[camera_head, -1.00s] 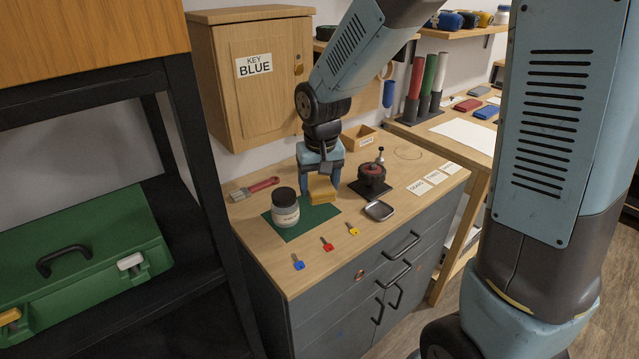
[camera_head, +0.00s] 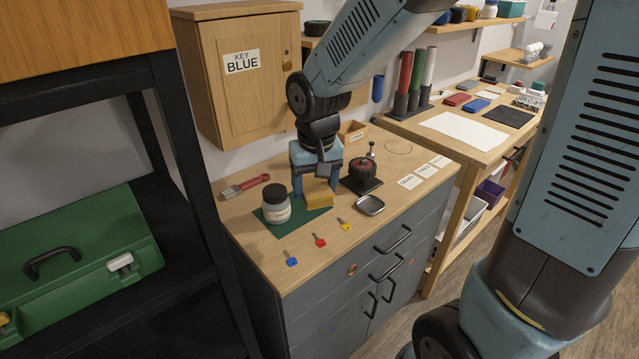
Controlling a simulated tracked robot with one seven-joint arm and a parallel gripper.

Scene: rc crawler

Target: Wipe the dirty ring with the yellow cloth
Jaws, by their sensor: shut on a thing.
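The yellow cloth (camera_head: 319,199) shows as a folded block at the right part of the green mat (camera_head: 287,228). My gripper (camera_head: 317,192) points down with one finger on each side of the cloth and is shut on it. The cloth is at or just above the mat; I cannot tell if it touches. A faint brownish ring (camera_head: 398,146) marks the wooden counter (camera_head: 262,255) at the back right, apart from my gripper. The cloth's far side is hidden.
A white jar (camera_head: 276,207) with a dark lid stands left of the cloth. A red and black device (camera_head: 362,176) and a small dark tray (camera_head: 371,205) are at its right. Blue, red and yellow keys lie in front. Cards (camera_head: 411,181) lie near the ring.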

